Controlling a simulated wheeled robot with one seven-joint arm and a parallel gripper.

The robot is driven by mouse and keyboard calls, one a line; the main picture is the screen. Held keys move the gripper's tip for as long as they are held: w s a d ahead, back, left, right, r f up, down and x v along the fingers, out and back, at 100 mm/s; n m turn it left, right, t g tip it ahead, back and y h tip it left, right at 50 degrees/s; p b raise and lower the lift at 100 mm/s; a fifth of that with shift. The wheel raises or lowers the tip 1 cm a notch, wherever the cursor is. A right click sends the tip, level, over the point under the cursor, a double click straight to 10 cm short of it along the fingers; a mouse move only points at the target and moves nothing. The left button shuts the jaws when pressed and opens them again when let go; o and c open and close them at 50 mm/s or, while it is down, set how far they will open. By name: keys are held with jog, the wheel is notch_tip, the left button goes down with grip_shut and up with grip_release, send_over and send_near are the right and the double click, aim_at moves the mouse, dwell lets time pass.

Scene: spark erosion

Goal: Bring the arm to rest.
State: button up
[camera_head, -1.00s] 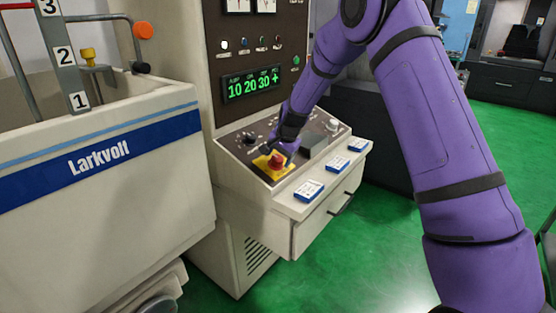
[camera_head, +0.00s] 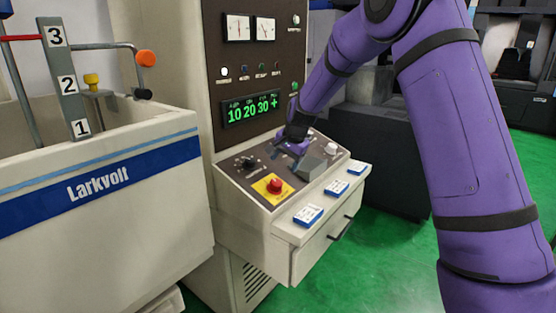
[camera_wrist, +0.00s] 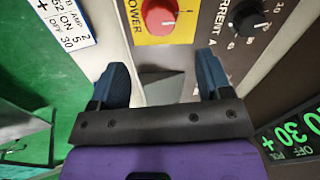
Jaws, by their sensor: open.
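My purple arm (camera_head: 450,130) reaches in from the right to the sloped control panel of the machine. My gripper (camera_wrist: 162,80) is open in the wrist view, its two dark blue fingertips apart with nothing held between them. In the head view my gripper (camera_head: 295,146) is above the upper part of the panel, and its fingers are hard to make out. The red knob (camera_head: 274,185) on its yellow plate lies in front of it, clear of the gripper. The red knob also shows beyond the fingertips in the wrist view (camera_wrist: 159,16).
The panel has a black dial (camera_head: 249,163), a grey block (camera_head: 311,168) and a white knob (camera_head: 330,147). Several labelled cards, one at the near end (camera_head: 308,215), lie on the ledge. A Larkvolt tank (camera_head: 95,190) stands left. Green floor (camera_head: 385,270) is open at lower right.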

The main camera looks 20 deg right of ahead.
jog(key=s+d+r+n+t, duration=0.15)
jog(key=s+r+n, duration=0.35)
jog(key=s+r, duration=1.4)
jog(key=s+d+n+h, duration=0.1)
jog(key=s+n, duration=0.1)
jog(key=s, duration=1.1)
jog(key=s+d+f+n+h, duration=0.1)
jog(key=s+d+n, duration=0.1)
jog(key=s, duration=1.1)
jog(key=shift+s+d+f, duration=0.15)
jog(key=shift+s+d, duration=0.05)
jog(key=shift+d, duration=0.05)
